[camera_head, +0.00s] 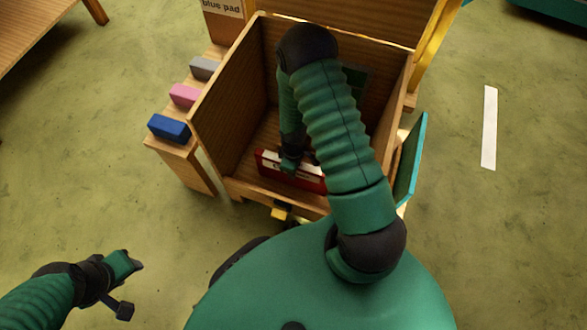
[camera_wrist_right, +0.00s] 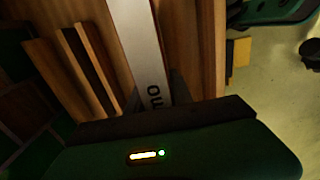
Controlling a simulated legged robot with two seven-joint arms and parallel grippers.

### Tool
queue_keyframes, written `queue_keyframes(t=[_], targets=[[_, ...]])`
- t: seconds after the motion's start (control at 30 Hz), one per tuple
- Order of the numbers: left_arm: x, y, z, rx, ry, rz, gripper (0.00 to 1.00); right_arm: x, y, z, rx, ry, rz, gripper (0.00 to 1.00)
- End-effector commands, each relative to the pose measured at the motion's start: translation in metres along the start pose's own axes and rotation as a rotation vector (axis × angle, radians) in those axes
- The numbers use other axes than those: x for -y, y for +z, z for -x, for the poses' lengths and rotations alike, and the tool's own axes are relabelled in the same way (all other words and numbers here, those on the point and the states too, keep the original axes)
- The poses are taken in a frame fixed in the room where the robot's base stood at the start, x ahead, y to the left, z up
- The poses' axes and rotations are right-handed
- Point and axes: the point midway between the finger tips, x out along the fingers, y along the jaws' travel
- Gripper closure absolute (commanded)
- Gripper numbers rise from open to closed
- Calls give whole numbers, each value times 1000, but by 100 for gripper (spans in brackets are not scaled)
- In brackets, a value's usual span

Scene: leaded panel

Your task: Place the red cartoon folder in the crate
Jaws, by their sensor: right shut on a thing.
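The crate (camera_head: 226,112) is a large open wooden box in the middle of the head view. My right arm reaches over it and down inside. My right gripper (camera_head: 290,166) is shut on the red folder (camera_head: 312,182), a red item with a white patch, low inside the crate near its front wall. I cannot tell whether the folder touches the crate's floor. In the right wrist view a pale strip with dark letters (camera_wrist_right: 142,50) runs up from the jaws; no cartoon shows. My left gripper (camera_head: 131,287) is open and empty at the lower left, over the floor.
Blue (camera_head: 169,128), pink (camera_head: 184,95) and grey (camera_head: 204,68) blocks sit on a wooden ledge left of the crate. A dark green item (camera_head: 356,78) shows inside the crate behind my arm. A teal panel (camera_head: 411,165) stands at the right. The green floor around is mostly clear.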

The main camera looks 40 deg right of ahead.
Motion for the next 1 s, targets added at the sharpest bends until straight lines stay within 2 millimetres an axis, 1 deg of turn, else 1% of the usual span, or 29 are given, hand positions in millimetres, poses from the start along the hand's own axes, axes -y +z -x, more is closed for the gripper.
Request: queue_keyframes(t=[0.03,0.17,0.2,0.43,0.53,0.57,0.67,0.8,0.9,1.0], targets=[[0,0,0,0,0,0,64,0,0,-1,0,0,-1,70],[0,0,0,0,0,0,64,0,0,-1,0,0,-1,53],[0,0,0,0,0,0,64,0,0,-1,0,0,-1,51],[0,0,0,0,0,0,64,0,0,0,0,0,-1,51],[0,-1,4,0,0,0,64,0,0,6,0,0,-1,51],[0,-2,7,0,0,0,64,0,0,11,-1,0,-1,51],[0,-5,23,0,0,0,64,0,0,34,-1,0,-1,51],[0,-12,49,0,0,0,64,-1,0,74,-2,1,-1,51],[0,-15,62,0,0,0,64,0,0,98,-1,0,-1,51],[0,-17,71,0,0,0,64,-1,0,114,-1,0,-1,51]])
